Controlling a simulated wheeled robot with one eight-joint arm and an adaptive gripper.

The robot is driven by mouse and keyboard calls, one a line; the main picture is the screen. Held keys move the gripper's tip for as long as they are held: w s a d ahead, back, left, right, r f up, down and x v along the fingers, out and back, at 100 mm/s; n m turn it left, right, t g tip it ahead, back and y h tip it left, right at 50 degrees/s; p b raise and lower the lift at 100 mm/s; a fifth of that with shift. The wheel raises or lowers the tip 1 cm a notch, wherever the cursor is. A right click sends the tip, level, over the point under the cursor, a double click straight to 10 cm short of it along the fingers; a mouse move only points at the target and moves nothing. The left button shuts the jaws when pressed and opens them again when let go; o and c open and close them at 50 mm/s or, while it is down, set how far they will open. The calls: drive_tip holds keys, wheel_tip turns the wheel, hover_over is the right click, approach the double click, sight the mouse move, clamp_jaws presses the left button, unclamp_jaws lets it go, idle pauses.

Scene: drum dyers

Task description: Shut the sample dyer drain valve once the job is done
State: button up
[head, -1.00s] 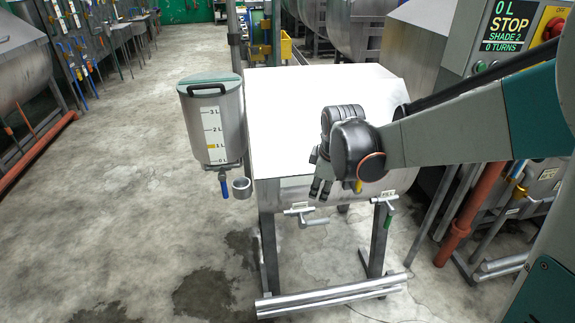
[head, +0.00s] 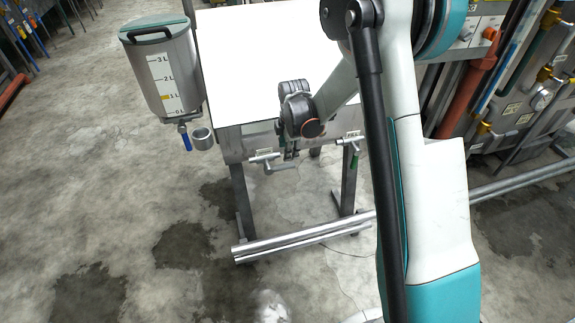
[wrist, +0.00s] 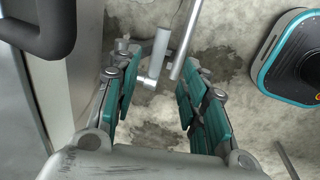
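The sample dyer (head: 225,65) is a white-topped metal box on legs. On its front is the left valve (head: 264,157), with a small label above that I cannot read clearly and a grey lever pointing to the right. A second valve (head: 350,141) with a green part is further right. My gripper (head: 290,153) points down at the dyer's front, just above the left valve's lever. In the wrist view my gripper (wrist: 158,105) is open, its teal pads apart. The grey lever (wrist: 161,47) shows in the gap, beyond the fingertips. I see no contact.
Orange pipes (head: 470,85) stand at right. The wet floor in front is mostly free.

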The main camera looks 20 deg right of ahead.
sight(287, 165)
drive_tip(key=f+b, duration=0.1)
drive_tip(key=f, duration=0.2)
drive_tip(key=w+f+b, duration=0.1)
drive_tip(key=f, duration=0.2)
drive_tip(key=w+f+b, duration=0.1)
drive_tip(key=f, duration=0.3)
clamp_jaws()
